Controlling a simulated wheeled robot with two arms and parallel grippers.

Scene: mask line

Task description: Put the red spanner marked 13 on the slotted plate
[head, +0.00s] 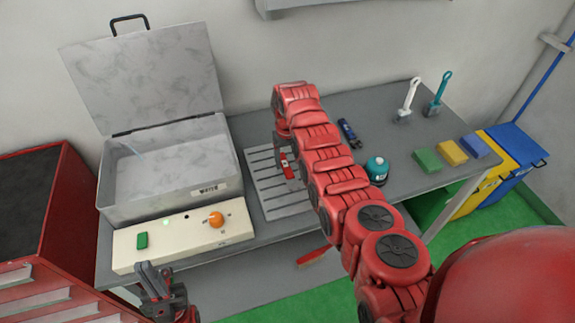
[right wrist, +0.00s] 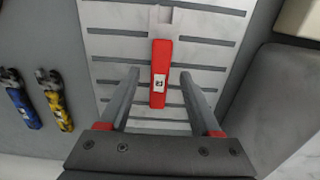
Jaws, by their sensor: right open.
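The red spanner (head: 287,170) lies on the slotted plate (head: 262,188) in the middle of the bench. In the right wrist view the red spanner (right wrist: 160,80) lies across the slots of the plate (right wrist: 210,60), its pale jaw end at the top; its mark is too small to read. My right gripper (right wrist: 159,78) is open, one finger on each side of the spanner's handle; no contact shows. In the head view my right arm hides part of the plate. My left gripper (head: 152,279) is low at the front left, away from the plate; its jaw gap is unclear.
Blue (right wrist: 22,105) and yellow (right wrist: 57,100) tools lie beside the plate. An open-lidded metal box (head: 165,172) and control panel (head: 185,237) stand left. A teal bottle (head: 377,169), coloured blocks (head: 452,152) and two brushes (head: 408,100) are right.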

